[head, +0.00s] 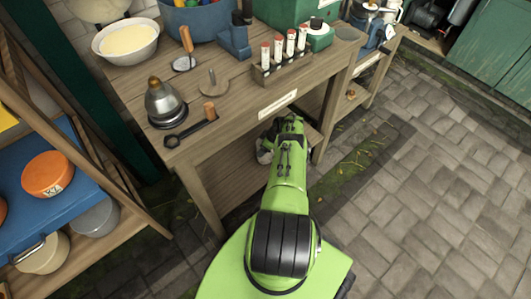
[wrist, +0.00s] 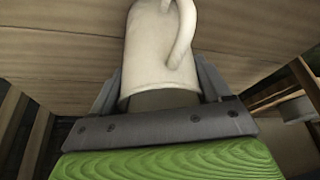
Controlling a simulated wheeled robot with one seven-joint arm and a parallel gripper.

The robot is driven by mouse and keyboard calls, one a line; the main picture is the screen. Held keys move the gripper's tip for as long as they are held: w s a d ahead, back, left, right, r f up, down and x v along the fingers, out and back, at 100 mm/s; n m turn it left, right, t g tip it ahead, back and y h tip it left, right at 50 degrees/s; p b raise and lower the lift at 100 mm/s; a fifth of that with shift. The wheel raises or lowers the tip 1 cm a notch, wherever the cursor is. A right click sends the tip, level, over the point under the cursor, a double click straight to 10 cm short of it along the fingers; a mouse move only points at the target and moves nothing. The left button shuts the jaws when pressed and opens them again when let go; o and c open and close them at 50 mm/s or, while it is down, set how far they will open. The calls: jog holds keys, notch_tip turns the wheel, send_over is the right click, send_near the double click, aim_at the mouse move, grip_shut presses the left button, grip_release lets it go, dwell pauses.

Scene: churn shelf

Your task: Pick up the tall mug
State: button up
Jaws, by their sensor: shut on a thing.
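The tall mug (wrist: 155,50) is cream-white with a curved handle on its right side in the wrist view. It sits between the two fingers of my gripper (wrist: 160,90), which is shut on it. In the wrist view the mug's top end runs out of the picture. In the head view my green arm reaches under the front edge of the wooden table, and my gripper (head: 266,152) shows only in part there. I cannot tell whether the mug touches a surface.
The wooden table (head: 235,85) carries a metal bell-shaped thing (head: 164,101), a rack of red-capped vials (head: 283,55) and a white bowl (head: 127,42). A lower shelf (head: 240,180) lies below it. A rack with orange tubs (head: 48,175) stands left. The paved floor at right is clear.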

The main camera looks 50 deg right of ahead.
jog(key=shift+r, duration=0.15)
jog(key=s+d+r+p, duration=0.1)
jog(key=s+p, duration=0.1)
jog(key=s, duration=0.7)
jog(key=s+d+r+p, duration=0.2)
jog(key=s+p, duration=0.1)
jog(key=s, duration=0.5)
jog(key=shift+s+d+r, duration=0.15)
jog(key=shift+s+d, duration=0.1)
jog(key=shift+s, duration=0.1)
